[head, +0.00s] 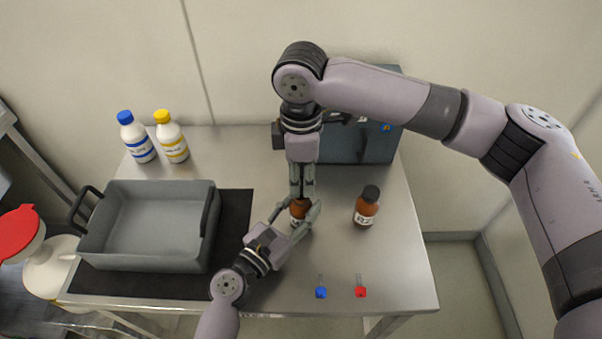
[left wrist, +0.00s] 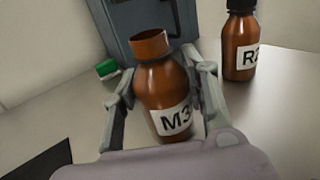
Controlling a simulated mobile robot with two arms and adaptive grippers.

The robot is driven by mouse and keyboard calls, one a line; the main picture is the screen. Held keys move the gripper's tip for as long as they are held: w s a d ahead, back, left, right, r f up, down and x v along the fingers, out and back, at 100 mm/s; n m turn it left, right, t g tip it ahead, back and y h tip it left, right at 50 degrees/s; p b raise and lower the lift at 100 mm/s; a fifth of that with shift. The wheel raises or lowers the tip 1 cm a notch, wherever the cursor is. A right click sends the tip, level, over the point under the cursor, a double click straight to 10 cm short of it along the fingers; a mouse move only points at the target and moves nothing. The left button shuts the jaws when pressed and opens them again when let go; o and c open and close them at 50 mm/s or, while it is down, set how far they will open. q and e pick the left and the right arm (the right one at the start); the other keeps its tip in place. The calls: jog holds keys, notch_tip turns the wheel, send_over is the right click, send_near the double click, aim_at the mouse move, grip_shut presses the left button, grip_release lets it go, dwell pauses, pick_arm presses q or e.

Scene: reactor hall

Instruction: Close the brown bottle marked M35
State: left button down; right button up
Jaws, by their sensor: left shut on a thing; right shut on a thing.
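The brown bottle marked M35 (head: 298,216) stands at the middle of the table. In the left wrist view the bottle (left wrist: 161,88) is upright or nearly so, its label partly cut off, and its brown neck shows no dark cap. My left gripper (head: 302,219) is shut around its body; its fingers (left wrist: 160,95) show on both sides. My right gripper (head: 302,193) points down from above, over the bottle's top in the head view. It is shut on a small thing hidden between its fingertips. I cannot tell the gap to the neck.
A second brown bottle (head: 366,207) with a black cap stands to the right. A grey tray (head: 150,262) is on a black mat at left. Two white bottles (head: 137,138) (head: 172,137) stand behind it. A grey case (head: 365,148) is at the back. Blue (head: 321,292) and red (head: 360,291) items lie in front.

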aim_at(301, 210)
jog(key=shift+f, duration=0.2)
dwell(0.4)
jog(key=shift+f, duration=0.9)
jog(key=shift+f, duration=0.6)
